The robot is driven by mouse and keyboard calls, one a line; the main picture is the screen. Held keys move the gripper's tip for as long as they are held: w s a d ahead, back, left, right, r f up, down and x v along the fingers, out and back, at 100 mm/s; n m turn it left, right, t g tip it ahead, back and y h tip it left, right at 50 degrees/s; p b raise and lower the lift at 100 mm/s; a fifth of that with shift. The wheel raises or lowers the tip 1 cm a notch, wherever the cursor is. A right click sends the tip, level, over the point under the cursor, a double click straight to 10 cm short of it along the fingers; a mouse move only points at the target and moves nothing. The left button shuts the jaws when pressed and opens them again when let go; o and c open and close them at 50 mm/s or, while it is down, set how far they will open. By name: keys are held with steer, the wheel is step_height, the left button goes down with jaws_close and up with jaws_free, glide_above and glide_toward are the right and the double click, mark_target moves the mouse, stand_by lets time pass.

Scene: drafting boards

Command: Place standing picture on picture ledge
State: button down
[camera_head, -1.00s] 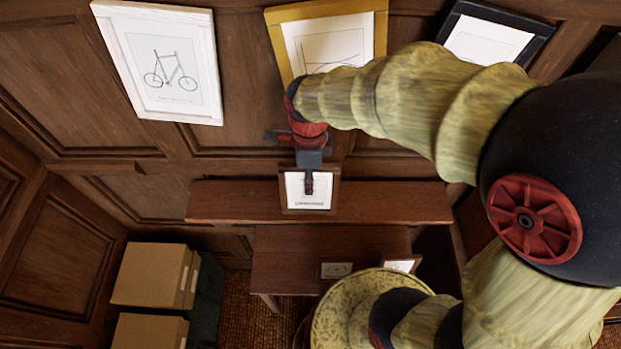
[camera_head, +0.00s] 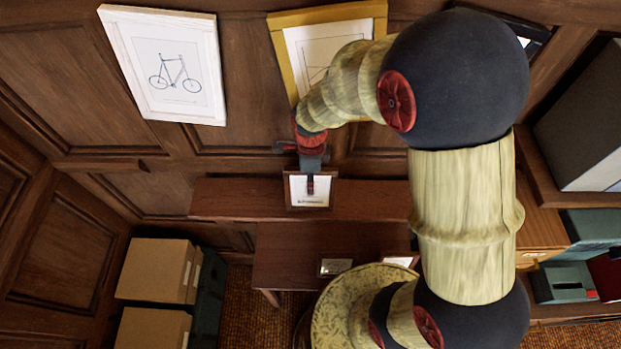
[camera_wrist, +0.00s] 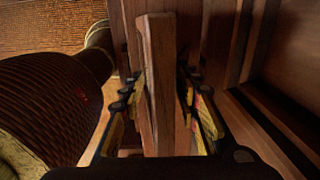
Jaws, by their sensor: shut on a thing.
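My gripper (camera_head: 310,185) is shut on a small framed picture (camera_head: 297,200), which has a dark wooden frame, a white sheet and a line of dark print. In the wrist view the picture's wooden frame (camera_wrist: 158,75) shows edge-on between the two fingers. The picture is upright in the head view, in front of or over the picture ledge (camera_head: 245,200), a long brown wooden shelf along the wall. Whether its lower edge touches the ledge cannot be told. My gripper covers part of its face.
Below the ledge is a brown wooden table (camera_head: 285,245) with two small pictures, one a framed card (camera_head: 336,267). A white-framed bicycle picture (camera_head: 165,65) and a gold-framed picture (camera_head: 277,45) hang above. Cardboard boxes (camera_head: 155,270) stand at left. The ledge's left part looks clear.

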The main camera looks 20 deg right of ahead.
steer(key=shift+f, duration=0.15)
steer(key=c, duration=1.4)
jaws_free()
steer(key=shift+o, duration=0.5)
step_height(320, 180, up, 12)
steer(key=shift+f+b, duration=0.25)
steer(key=shift+b, duration=0.85)
steer(key=shift+s+r, duration=0.15)
steer(key=shift+r, duration=0.35)
steer(key=s+d+r+n+t, duration=0.2)
steer(key=s+r+n, duration=0.4)
steer(key=n, duration=0.4)
steer(key=s+d+r+n+t, duration=0.2)
steer(key=s+r+n, duration=0.4)
steer(key=s+n, duration=0.3)
steer(key=shift+d+r+n+t, duration=0.15)
steer(key=shift+r+n+t, duration=0.15)
steer(key=shift+n+t, duration=0.7)
